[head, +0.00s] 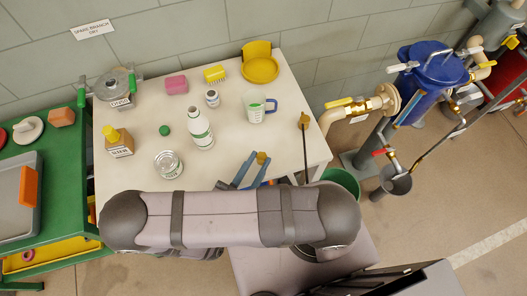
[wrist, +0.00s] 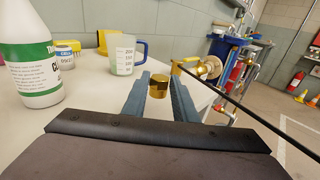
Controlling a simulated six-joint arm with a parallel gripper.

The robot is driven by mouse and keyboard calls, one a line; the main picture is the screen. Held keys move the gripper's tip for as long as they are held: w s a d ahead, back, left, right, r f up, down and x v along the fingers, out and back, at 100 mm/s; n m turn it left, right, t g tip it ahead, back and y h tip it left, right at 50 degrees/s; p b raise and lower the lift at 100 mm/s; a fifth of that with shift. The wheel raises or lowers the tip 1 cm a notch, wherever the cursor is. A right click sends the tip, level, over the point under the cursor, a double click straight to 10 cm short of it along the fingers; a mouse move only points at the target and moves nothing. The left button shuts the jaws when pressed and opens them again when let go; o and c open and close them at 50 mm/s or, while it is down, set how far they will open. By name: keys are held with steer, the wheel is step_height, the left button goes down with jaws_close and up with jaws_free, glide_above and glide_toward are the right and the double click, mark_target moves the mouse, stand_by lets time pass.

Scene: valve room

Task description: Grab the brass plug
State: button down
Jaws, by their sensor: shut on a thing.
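The brass plug (wrist: 157,87) is a short golden cylinder between the two blue fingers of my gripper (wrist: 158,79) in the wrist view. My gripper is shut on it. In the head view the plug (head: 262,158) shows as a small golden top at the fingertips of my gripper (head: 256,162), over the front right part of the white table. The lower side of the plug is partly hidden by the fingers. I cannot tell whether it touches the table.
On the white table (head: 225,140), a measuring jug (head: 257,108) stands behind my gripper and a white bottle (head: 200,130) to its left. A dark rod with a brass-coloured end (head: 304,120) crosses the table's right edge. A green bucket (head: 342,181) stands beyond that edge.

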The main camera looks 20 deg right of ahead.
steer(key=b+v, duration=0.1)
steer(key=v, duration=1.2)
steer(key=shift+s+f+b, duration=0.15)
steer(key=shift+f+b, duration=0.1)
steer(key=shift+b, duration=0.05)
